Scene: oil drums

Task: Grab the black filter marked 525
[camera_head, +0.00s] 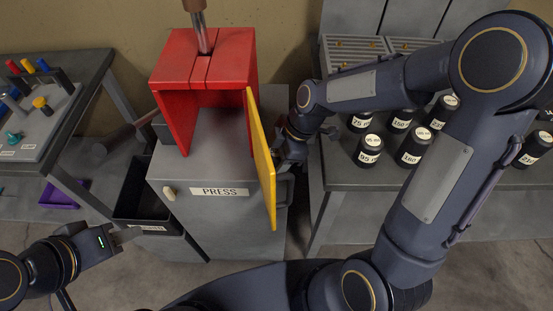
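Several black filters with white labels stand on the grey table at right. Labels I can partly read include a filter marked 75 (361,122), one marked 150 (400,121), one marked 95 (369,151) and one marked 180 (413,148). No label clearly reads 525; a filter at the right edge (535,148) has a partly legible label. My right gripper (284,160) is beside the yellow door of the press, its fingers mostly hidden. My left gripper (128,236) is at lower left, away from the filters, holding nothing that I can see.
The red press (171,75) stands on a grey cabinet (215,235) with its yellow door (262,160) swung open. A black bin (137,205) is left of the cabinet. A tool table (85,70) is at far left, with a purple tray (60,197) below. My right arm covers part of the filter table.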

